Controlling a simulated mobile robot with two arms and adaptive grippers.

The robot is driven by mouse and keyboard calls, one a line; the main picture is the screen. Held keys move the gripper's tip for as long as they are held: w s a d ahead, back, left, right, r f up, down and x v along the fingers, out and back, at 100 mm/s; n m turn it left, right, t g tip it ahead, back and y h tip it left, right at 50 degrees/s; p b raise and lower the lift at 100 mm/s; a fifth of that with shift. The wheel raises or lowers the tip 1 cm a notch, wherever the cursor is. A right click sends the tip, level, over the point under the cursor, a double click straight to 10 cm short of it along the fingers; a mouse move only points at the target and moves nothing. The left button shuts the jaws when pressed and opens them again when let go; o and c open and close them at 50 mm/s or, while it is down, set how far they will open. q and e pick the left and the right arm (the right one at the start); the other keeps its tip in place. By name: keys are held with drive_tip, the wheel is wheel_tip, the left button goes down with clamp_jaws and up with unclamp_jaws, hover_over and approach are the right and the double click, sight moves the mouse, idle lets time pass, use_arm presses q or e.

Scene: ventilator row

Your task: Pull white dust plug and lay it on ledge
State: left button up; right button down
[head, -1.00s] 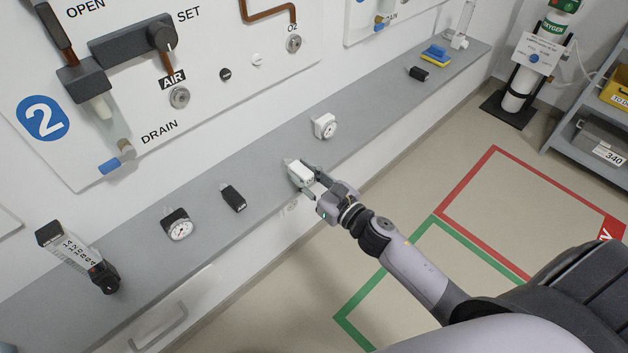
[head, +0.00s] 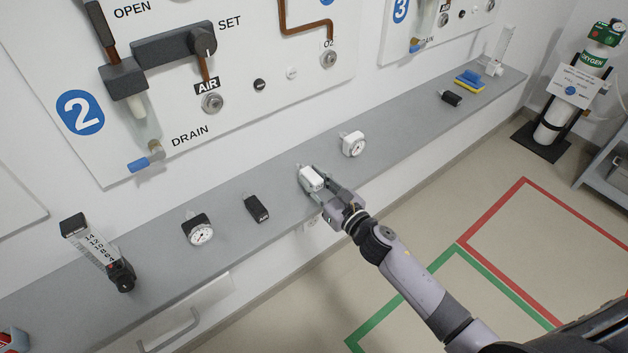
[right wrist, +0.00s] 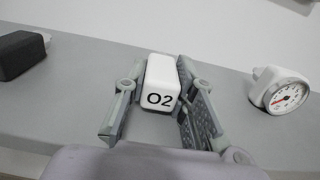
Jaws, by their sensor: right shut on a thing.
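A small white round plug (head: 291,73) sits on the wall panel, between a black one and the O2 outlet (head: 329,58). My right gripper (head: 317,184) is well below it, over the grey ledge (head: 398,135). It is shut on a white block (head: 311,176). In the right wrist view this block (right wrist: 161,84) is marked "O2" and lies between the fingers of my gripper (right wrist: 156,100). I cannot tell whether the block touches the ledge. My left gripper is not in view.
The ledge also holds a white gauge (head: 353,144), a black block (head: 257,208), a black gauge (head: 199,229), a flowmeter (head: 100,254), another small black block (head: 451,98) and a blue-yellow sponge (head: 470,82). The AIR outlet (head: 212,103) is on the panel.

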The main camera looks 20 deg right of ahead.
drive_tip(key=c, duration=1.2)
unclamp_jaws()
drive_tip(key=shift+s+f, duration=0.2)
drive_tip(key=shift+f, duration=0.15)
drive_tip(key=shift+c, duration=0.2)
drive_tip(key=shift+s+d+f, duration=0.1)
drive_tip(key=shift+s+f, duration=0.05)
drive_tip(key=shift+s, duration=0.1)
drive_tip(key=v, duration=1.1)
drive_tip(key=shift+s+r, duration=0.2)
drive_tip(key=shift+r, duration=0.3)
